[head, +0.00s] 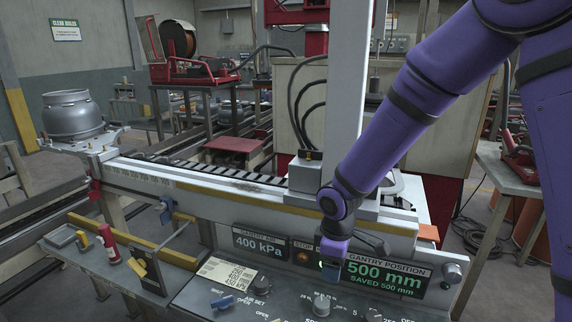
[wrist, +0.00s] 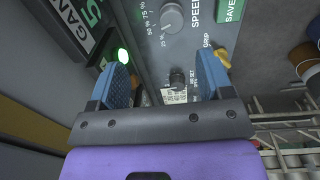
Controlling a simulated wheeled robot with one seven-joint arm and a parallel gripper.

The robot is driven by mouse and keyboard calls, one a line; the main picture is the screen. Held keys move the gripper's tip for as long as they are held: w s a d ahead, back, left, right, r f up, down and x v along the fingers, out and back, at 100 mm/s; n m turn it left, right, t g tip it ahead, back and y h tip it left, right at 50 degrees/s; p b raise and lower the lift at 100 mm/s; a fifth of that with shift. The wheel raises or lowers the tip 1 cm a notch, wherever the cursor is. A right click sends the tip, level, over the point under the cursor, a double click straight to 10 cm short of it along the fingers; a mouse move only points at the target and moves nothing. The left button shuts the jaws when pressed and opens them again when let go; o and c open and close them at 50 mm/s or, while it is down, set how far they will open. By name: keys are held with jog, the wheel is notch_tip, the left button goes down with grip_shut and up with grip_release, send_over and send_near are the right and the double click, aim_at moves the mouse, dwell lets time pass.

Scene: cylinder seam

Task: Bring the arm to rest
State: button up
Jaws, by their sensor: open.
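My purple arm reaches down from the upper right in the head view. My gripper (head: 334,262) is over the back of the grey control panel (head: 200,293), in front of the displays. It hides part of the panel and a lit green spot. In the wrist view my gripper (wrist: 165,72) has its two blue fingers apart with nothing held between them. A black knob (wrist: 178,78) and a small label show in the gap beyond the fingers. I cannot tell whether a finger touches the panel.
The gantry position display (head: 387,276) reads 500 mm, saved 500 mm; the gantry air display (head: 262,243) reads 400 kPa. A speed knob (wrist: 170,18), yellow grip knob (wrist: 222,58) and lit green lamp (wrist: 123,56) are close. A grey cylinder (head: 73,115) stands at far left.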

jog(key=s+d+r+m+t, duration=0.1)
jog(key=s+d+r+m, duration=0.2)
jog(key=d+r, duration=0.45)
jog(key=s+d+r+m+t, duration=0.1)
jog(key=s+d+r+m, duration=0.3)
jog(key=r, duration=0.7)
jog(key=s+d+r+m+t, duration=0.1)
jog(key=s+d+r+m, duration=0.2)
jog(key=s, duration=0.4)
jog(key=s+d+r+m+t, duration=0.1)
jog(key=s+d+r+m, duration=0.2)
jog(key=s+r, duration=0.3)
jog(key=shift+s+d+m+t, duration=0.15)
jog(key=shift+s+m+t, duration=0.15)
jog(key=shift+s, duration=0.7)
jog(key=shift+r, duration=0.1)
